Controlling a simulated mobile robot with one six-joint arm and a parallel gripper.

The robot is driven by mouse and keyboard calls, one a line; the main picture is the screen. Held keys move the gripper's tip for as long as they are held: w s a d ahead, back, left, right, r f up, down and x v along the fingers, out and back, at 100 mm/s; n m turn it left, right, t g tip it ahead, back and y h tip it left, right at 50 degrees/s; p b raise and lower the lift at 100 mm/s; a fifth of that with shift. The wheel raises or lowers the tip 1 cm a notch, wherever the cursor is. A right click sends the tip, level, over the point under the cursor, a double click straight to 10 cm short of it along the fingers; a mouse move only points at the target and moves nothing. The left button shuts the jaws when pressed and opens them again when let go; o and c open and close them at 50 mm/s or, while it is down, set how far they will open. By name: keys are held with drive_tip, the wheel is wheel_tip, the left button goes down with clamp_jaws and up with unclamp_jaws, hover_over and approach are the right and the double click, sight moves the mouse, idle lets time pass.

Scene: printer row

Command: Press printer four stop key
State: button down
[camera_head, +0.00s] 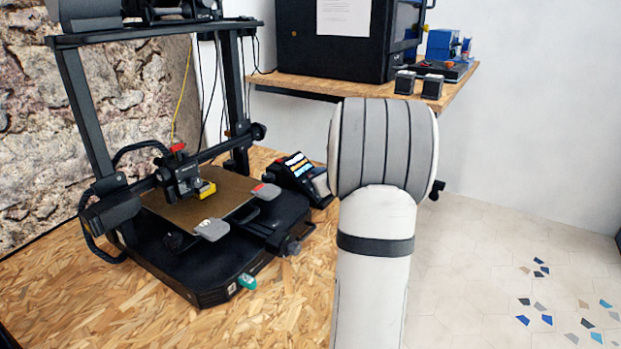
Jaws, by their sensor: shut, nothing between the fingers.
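A black open-frame 3D printer (190,270) stands on the chipboard bench. I see no number on it, so I cannot tell whether it is printer four. Its bed (213,190) is brown, and the print head (180,182) sits over the bed's left part. A small tilted control screen (297,168) is at the printer's right. I cannot make out a stop key. My arm's pale links stand right of the screen. My gripper is not visible, and a small dark part at my arm's right edge is unclear.
A second, enclosed black printer (335,40) stands on a wooden shelf (320,84) behind, with two small dark blocks (418,84) near its edge. A rough stone wall (60,120) is at left. The tiled floor (480,260) at right is clear.

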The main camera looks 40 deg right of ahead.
drive_tip(key=shift+f, duration=0.1)
idle(0.4)
drive_tip(key=shift+w+a+f+b, duration=0.1)
drive_tip(key=shift+w+f+b, duration=0.2)
drive_tip(key=shift+b, duration=0.35)
drive_tip(key=shift+w+a+f+b, duration=0.1)
drive_tip(key=shift+w+f+b, duration=0.15)
drive_tip(key=shift+b, duration=0.25)
idle(0.4)
drive_tip(key=shift+s+r, duration=0.1)
drive_tip(key=shift+s+d+r+p, duration=0.2)
drive_tip(key=shift+s+r+p, duration=0.2)
drive_tip(key=shift+r, duration=0.25)
drive_tip(key=s+r+p, duration=0.1)
drive_tip(key=r, duration=0.1)
drive_tip(key=s+d+r+p, duration=0.1)
drive_tip(key=shift+s+d+r+p, duration=0.1)
drive_tip(key=shift+s+r+p, duration=0.25)
drive_tip(key=shift+s+p, duration=0.05)
idle(0.3)
idle(0.7)
